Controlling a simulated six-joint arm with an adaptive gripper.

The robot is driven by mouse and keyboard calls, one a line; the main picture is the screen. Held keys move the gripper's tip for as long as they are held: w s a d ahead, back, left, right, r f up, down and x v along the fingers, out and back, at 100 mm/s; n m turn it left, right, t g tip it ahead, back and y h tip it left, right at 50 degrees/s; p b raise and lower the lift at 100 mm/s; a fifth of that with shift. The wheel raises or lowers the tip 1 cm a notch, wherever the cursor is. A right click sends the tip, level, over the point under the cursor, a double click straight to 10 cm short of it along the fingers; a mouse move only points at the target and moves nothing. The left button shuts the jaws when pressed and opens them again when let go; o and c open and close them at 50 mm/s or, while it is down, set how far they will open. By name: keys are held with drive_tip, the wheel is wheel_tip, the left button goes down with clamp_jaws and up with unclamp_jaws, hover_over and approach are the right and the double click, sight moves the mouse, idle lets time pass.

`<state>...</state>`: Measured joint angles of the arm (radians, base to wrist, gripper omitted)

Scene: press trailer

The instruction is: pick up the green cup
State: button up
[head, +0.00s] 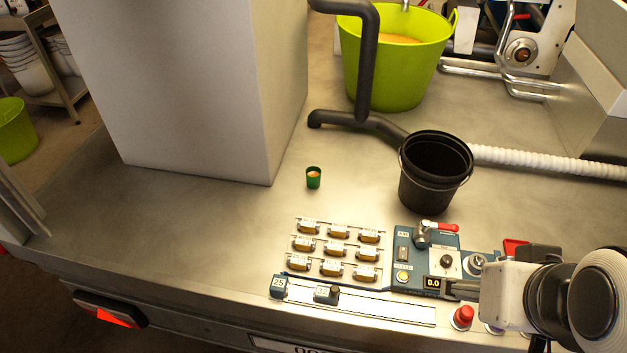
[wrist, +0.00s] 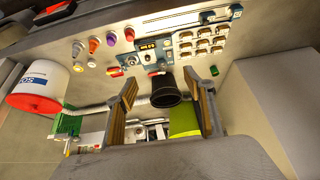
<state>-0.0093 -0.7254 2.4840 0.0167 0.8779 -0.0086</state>
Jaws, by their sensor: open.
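The green cup (head: 313,177) is small and stands upright on the metal deck in the head view, left of the black bucket and above the grid of small parts. Something pale orange shows inside it. In the wrist view the green cup (wrist: 214,71) is a small dark green shape, just beyond the right finger's tip. My gripper (wrist: 165,88) is open, with its two fingers wide apart and nothing between them held. The cup is outside the gap between the fingers. In the head view my arm comes in at the lower right, well away from the cup.
The black bucket (head: 435,172) stands right of the cup. A large white box (head: 180,90) rises left of it. A lime tub (head: 395,60) and dark pipe (head: 368,60) are behind. A control panel (head: 428,258) lies in front. The deck around the cup is bare.

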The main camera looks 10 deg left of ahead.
drive_tip(key=w+a+r+t+y, duration=0.1)
drive_tip(key=w+a+r, duration=0.15)
drive_tip(key=w, duration=0.25)
drive_tip(key=w+a+r+y, duration=0.1)
drive_tip(key=w+a, duration=0.2)
drive_tip(key=w, duration=0.3)
drive_tip(key=m+t, duration=0.1)
drive_tip(key=t, duration=0.5)
hover_over(314, 178)
drive_tip(key=s, duration=0.2)
wheel_tip(314, 178, down, 17)
drive_tip(key=a+f+h, duration=0.1)
drive_tip(key=f, duration=0.5)
drive_tip(key=s+f+m+h, duration=0.1)
drive_tip(key=f+h, duration=0.1)
drive_tip(key=f, duration=0.4)
drive_tip(key=s+a+f+h, duration=0.1)
drive_tip(key=f, duration=0.6)
drive_tip(key=shift+s+a+m+h, duration=0.1)
drive_tip(key=shift+a+m+h, duration=0.2)
drive_tip(key=shift+h, duration=0.1)
drive_tip(key=shift+s+f+t, duration=0.25)
drive_tip(key=shift+f+t, duration=0.05)
drive_tip(key=shift+f, duration=0.3)
drive_tip(key=shift+d, duration=0.1)
